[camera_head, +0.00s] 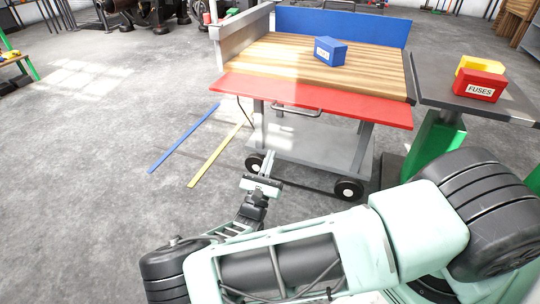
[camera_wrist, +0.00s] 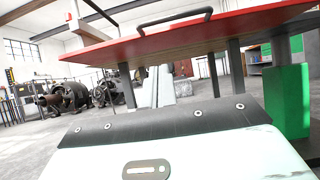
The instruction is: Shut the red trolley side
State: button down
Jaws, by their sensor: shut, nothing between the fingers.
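The red trolley side (camera_head: 310,101) is folded out along the near edge of the wooden trolley top, lying roughly flat rather than upright. A dark bar handle (camera_head: 298,110) sits at its outer edge. In the wrist view the red side (camera_wrist: 220,30) stretches across the top, seen from low down, with its handle (camera_wrist: 175,22) above. My gripper (camera_head: 268,162) is below and in front of the red side, apart from it in the head view. Its fingers (camera_wrist: 158,88) are together and empty. The trolley (camera_head: 320,145) stands on black wheels.
A blue fuse box (camera_head: 330,51) sits on the trolley top. The blue far side (camera_head: 345,25) and grey left side (camera_head: 240,35) stand upright. A side table (camera_head: 510,98) at right holds red and yellow boxes. Floor at left is open, with blue and yellow strips.

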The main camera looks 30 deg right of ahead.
jog(key=w+d+r+b, duration=0.2)
jog(key=w+d+r, duration=0.2)
jog(key=d+r, duration=0.2)
notch_tip(320, 180, up, 2)
jog(key=shift+w+r, duration=0.1)
jog(key=shift+w, duration=0.25)
